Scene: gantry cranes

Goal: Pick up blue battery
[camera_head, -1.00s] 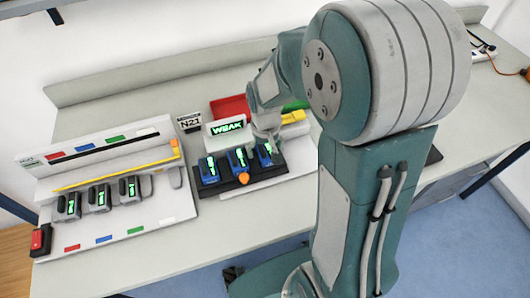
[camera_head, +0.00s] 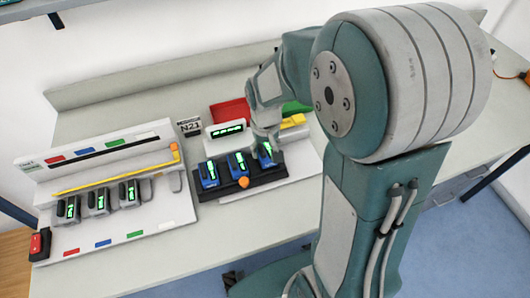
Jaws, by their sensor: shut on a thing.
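Three blue batteries with green lit displays are at the black holder (camera_head: 255,187) on the table: a left one (camera_head: 207,174), a middle one (camera_head: 238,164) and a right one (camera_head: 265,153). My gripper (camera_head: 267,140) comes down from above at the right battery and is shut on its upper part. The right battery looks slightly higher than the other two; I cannot tell if it is clear of its slot. My gripper's fingers are small here and partly blend with the battery.
A white station (camera_head: 105,190) with several grey batteries stands at the left. A display (camera_head: 227,129), a red bin (camera_head: 231,112), a green bin (camera_head: 297,107) and a yellow bin (camera_head: 292,121) stand behind the holder. An orange knob (camera_head: 243,182) is on its front. The table front is clear.

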